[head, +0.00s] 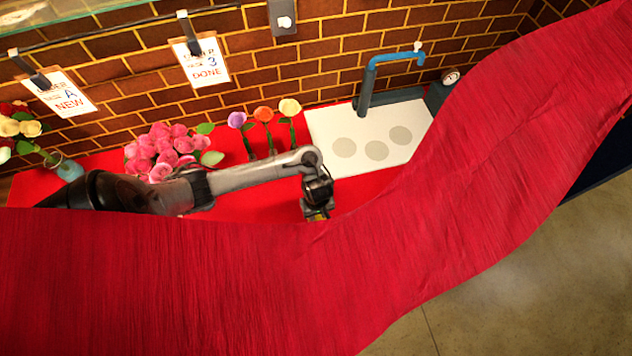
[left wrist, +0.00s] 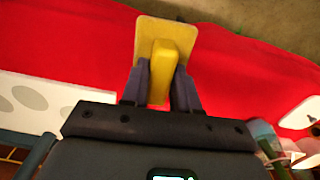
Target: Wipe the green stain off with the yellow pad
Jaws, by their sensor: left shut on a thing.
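My left gripper (head: 318,213) hangs over the red tabletop (head: 240,205), right of the middle flowers. In the left wrist view its two dark fingers (left wrist: 160,90) are shut on the yellow grip of the yellow pad (left wrist: 163,68). The pad's flat tan plate shows beyond the fingertips, over a red surface. I cannot tell whether the pad touches that surface. No green stain shows in either view. A big red sheet hides the front of the table in the head view. My right gripper is not in view.
The red sheet (head: 250,280) sweeps across the head view. A white board with three grey discs (head: 330,118) lies at the back right, beside a blue tap (head: 368,85). Pink flowers (head: 160,150) and three single flowers (head: 264,115) stand along the brick wall. A vase (head: 70,170) stands far left.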

